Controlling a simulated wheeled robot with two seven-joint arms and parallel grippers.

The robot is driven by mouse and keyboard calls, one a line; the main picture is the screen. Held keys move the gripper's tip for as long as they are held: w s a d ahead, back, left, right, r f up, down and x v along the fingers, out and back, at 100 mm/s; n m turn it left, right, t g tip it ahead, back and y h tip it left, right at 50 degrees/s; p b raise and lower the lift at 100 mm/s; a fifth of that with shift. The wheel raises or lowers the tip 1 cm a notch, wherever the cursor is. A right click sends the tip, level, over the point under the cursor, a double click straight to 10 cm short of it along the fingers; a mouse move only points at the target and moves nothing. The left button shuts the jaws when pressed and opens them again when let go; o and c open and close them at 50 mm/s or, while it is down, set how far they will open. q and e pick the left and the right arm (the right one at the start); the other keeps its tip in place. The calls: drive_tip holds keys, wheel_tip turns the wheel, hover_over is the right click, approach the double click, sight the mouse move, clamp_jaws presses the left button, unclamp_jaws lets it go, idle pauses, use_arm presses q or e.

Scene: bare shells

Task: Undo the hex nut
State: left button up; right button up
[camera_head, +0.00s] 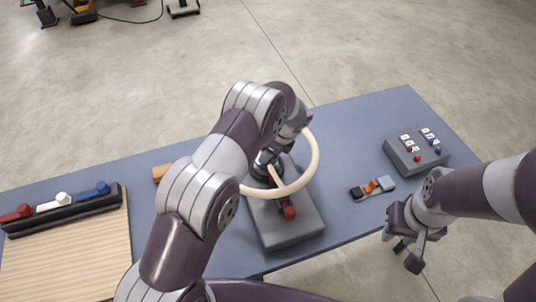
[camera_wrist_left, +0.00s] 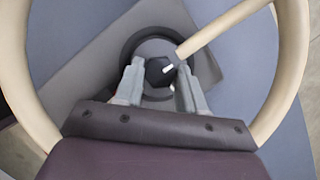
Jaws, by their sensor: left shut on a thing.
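The dark hex nut (camera_wrist_left: 156,70) sits at the centre of a round dark hub in the left wrist view. My left gripper (camera_wrist_left: 160,88) has one finger on each side of the nut and is shut on it. In the head view my left gripper (camera_head: 267,160) reaches down at the hub, and my arm hides most of the nut.
The hub stands on a grey block (camera_head: 285,235) with a red part (camera_head: 289,211) on it. A grey switch box (camera_head: 418,150) and a small black-orange-grey item (camera_head: 373,187) lie to the right. A wooden board (camera_head: 70,255) and a dark rack (camera_head: 62,208) are left.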

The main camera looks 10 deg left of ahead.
use_arm(q)
drive_tip(key=shift+w+n+g+b, duration=0.1)
drive_tip(key=shift+n+g+b, duration=0.4)
drive_tip(key=shift+n, duration=0.7)
drive_tip(key=o, duration=1.1)
drive_tip(key=shift+c, duration=0.2)
drive_tip(key=p+v, duration=1.2)
drive_tip(key=p, duration=0.3)
drive_tip(key=shift+d+r+p, duration=0.15)
drive_tip(key=shift+r+p, duration=0.15)
drive_tip(key=shift+r, duration=0.05)
